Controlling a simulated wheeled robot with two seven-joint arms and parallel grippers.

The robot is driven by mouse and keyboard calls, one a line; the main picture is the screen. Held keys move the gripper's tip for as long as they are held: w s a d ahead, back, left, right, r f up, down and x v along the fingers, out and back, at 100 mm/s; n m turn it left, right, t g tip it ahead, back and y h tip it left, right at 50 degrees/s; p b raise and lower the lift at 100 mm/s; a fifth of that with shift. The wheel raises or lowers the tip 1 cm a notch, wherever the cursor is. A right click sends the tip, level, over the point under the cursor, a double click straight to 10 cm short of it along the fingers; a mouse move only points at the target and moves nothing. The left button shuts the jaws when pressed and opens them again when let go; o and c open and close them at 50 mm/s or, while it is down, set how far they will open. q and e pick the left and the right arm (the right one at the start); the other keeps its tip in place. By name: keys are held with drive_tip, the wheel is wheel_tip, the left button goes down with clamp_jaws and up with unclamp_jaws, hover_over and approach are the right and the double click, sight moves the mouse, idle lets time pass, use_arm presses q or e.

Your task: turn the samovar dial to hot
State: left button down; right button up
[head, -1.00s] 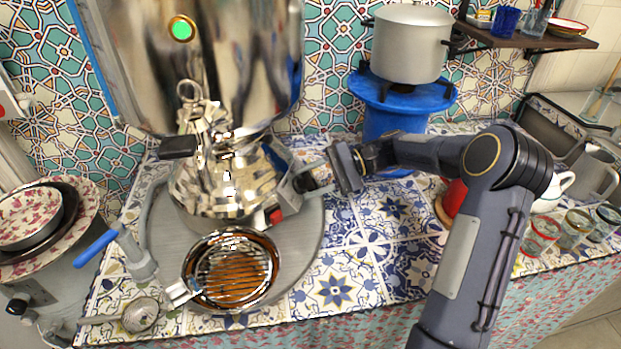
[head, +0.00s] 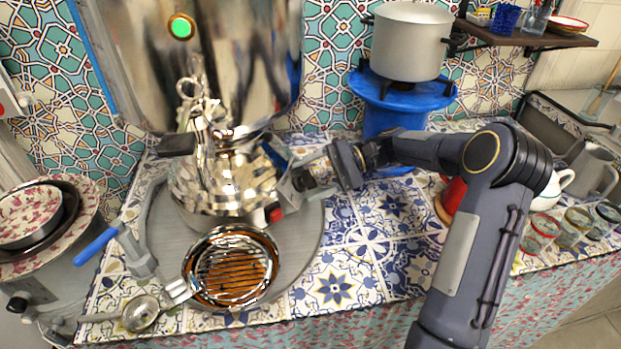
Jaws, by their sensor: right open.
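The samovar is a large chrome body (head: 240,60) with a green round light (head: 181,27), at the upper left of the head view. Below it are a shiny chrome tap with a dark handle (head: 177,145) and a lower chrome part (head: 225,180) on a grey round tray (head: 305,225). A small red piece (head: 275,214) shows at the right of the lower part; I cannot tell whether it is the dial. My right gripper (head: 285,183) is open beside the lower part's right side, close to the red piece. Contact is unclear. My left gripper is not in view.
A round pan with a brown grille (head: 232,268) sits at the tray's front. A grey pot (head: 412,42) stands on a blue stove (head: 400,100) behind my right arm. Glasses (head: 577,225) stand at the right, bowls (head: 30,218) at the left. The tiled centre is clear.

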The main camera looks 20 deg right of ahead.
drive_tip(key=w+v, duration=0.1)
drive_tip(key=v, duration=0.6)
drive_tip(key=shift+s+d+p, duration=0.35)
drive_tip(key=shift+s+p, duration=0.05)
drive_tip(key=shift+s, duration=0.15)
